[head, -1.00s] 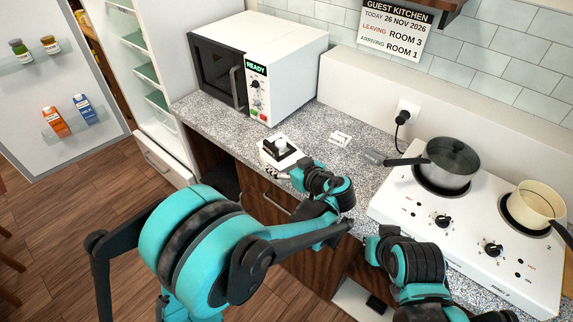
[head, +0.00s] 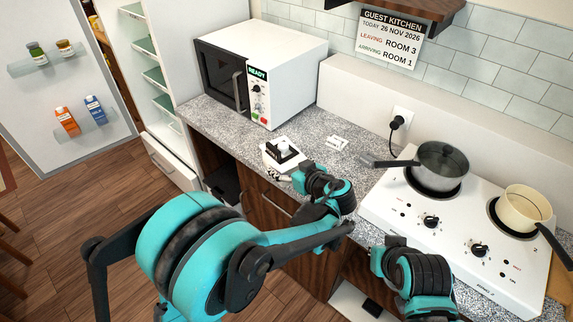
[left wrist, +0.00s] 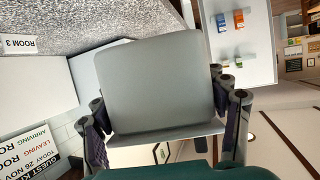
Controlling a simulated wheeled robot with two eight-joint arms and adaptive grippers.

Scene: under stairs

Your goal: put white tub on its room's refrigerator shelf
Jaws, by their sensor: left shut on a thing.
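The white tub (head: 270,160) is at the counter's front edge, in front of the microwave, with a dark part showing at its top. My left gripper (head: 277,175) is shut on it from the near side. In the left wrist view the tub (left wrist: 160,85) fills the middle, its broad face grey in shadow, between the two fingers of my left gripper (left wrist: 165,135). I cannot tell whether the tub touches the counter. The refrigerator (head: 172,40) stands open at the left, with several shelves (head: 153,76) inside. My right arm shows at lower right; its fingers are out of sight.
The microwave (head: 292,75) stands on the speckled counter (head: 215,122), between refrigerator and stove (head: 400,195). A small card (head: 337,142) lies behind the tub. A dark pot (head: 440,165) and a cream pan (head: 525,205) sit on the stove. The open refrigerator door (head: 50,95) holds jars and cartons.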

